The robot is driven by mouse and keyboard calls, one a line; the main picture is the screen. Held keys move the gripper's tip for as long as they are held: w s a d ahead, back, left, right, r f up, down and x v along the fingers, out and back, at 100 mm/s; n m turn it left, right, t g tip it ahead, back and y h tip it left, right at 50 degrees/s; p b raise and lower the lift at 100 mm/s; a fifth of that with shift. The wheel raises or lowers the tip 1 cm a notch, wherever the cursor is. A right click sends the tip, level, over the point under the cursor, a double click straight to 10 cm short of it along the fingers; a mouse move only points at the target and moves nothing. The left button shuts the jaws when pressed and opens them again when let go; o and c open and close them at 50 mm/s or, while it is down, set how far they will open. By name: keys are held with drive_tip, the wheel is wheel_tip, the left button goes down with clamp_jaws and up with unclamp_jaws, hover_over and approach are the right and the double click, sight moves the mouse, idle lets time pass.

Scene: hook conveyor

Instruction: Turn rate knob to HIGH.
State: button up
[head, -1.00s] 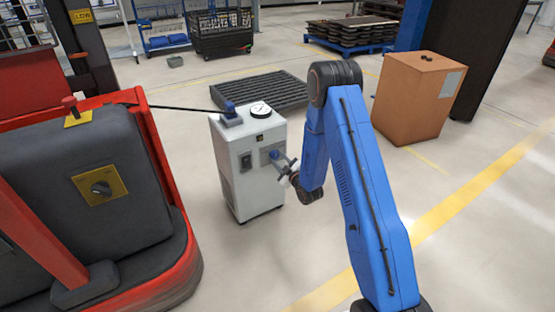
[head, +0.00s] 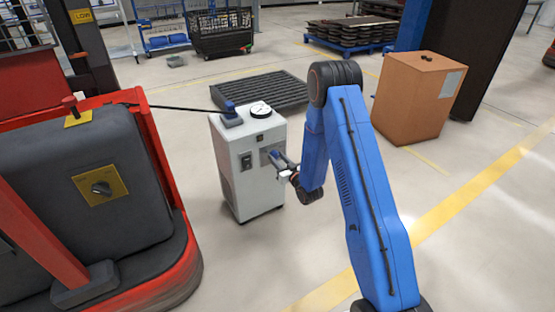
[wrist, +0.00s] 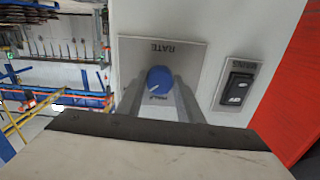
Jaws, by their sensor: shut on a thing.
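The rate knob (wrist: 160,79) is round and blue, with a white pointer line slanting down and left in the wrist view. It sits on a grey plate (wrist: 135,55) marked RATE, which appears upside down; small lettering below the knob is partly hidden. The plate is on the front of a white cabinet (head: 233,180). My gripper (wrist: 160,90) has one finger on each side of the knob and is shut on it.
A black rocker switch (wrist: 237,88) sits on its own plate beside the knob plate. A gauge (head: 260,110) and a blue-handled fitting (head: 231,115) with a dark cable are on the cabinet top. A red and grey vehicle (head: 95,190) stands left; a cardboard box (head: 415,100) stands right.

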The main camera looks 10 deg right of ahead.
drive_tip(key=shift+m, duration=1.1)
drive_tip(key=o, duration=1.1)
drive_tip(key=shift+c, duration=0.2)
drive_tip(key=shift+s, duration=0.15)
drive_tip(key=v, duration=1.7)
